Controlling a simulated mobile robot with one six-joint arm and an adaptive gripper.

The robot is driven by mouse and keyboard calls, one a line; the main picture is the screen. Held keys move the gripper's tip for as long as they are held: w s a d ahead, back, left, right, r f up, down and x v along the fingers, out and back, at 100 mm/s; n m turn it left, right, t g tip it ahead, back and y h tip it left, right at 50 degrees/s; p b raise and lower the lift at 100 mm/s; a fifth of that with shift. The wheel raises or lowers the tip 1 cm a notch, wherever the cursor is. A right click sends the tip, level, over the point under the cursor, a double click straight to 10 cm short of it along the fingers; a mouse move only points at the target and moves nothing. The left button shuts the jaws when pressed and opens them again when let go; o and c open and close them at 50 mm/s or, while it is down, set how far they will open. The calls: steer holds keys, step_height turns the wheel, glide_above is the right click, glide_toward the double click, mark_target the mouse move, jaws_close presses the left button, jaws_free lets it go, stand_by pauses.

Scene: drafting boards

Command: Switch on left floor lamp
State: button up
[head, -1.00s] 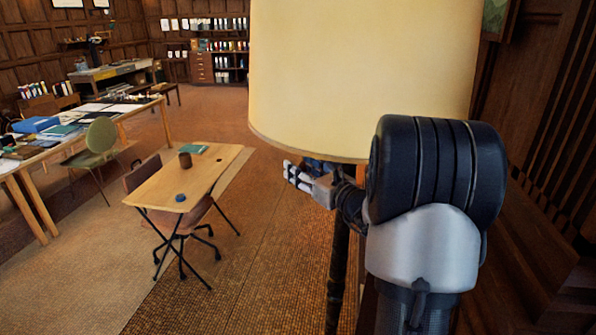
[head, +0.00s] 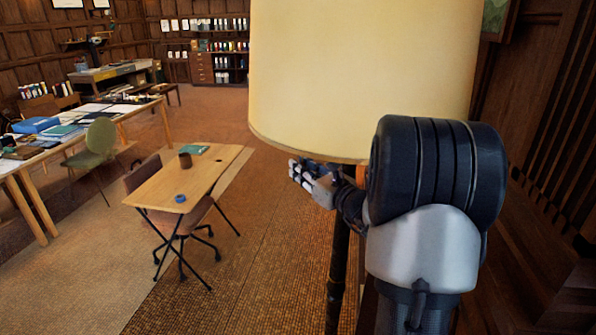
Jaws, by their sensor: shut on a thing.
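A floor lamp with a large cream drum shade (head: 360,70) fills the upper middle of the head view, very close. Its dark pole (head: 337,275) runs down below the shade. My gripper (head: 303,175) is just under the shade's lower rim, left of the pole. Its fingers are closed on a part of the lamp at the underside of the shade. The part between the fingers is too small and hidden to make out. The switch and the bulb are not visible. My arm covers the lower right part of the shade.
A long table (head: 110,115) is farther left. Open floor lies between desk and lamp. Wood panelling (head: 545,100) is close on the right.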

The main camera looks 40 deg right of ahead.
steer(key=shift+f+b, duration=0.85)
steer(key=shift+f, duration=0.05)
steer(key=shift+o, duration=1.4)
steer(key=shift+f, duration=0.1)
steer(key=o, duration=0.6)
steer(key=s, duration=0.8)
steer(key=shift+a+b, duration=0.2)
steer(key=shift+b, duration=0.1)
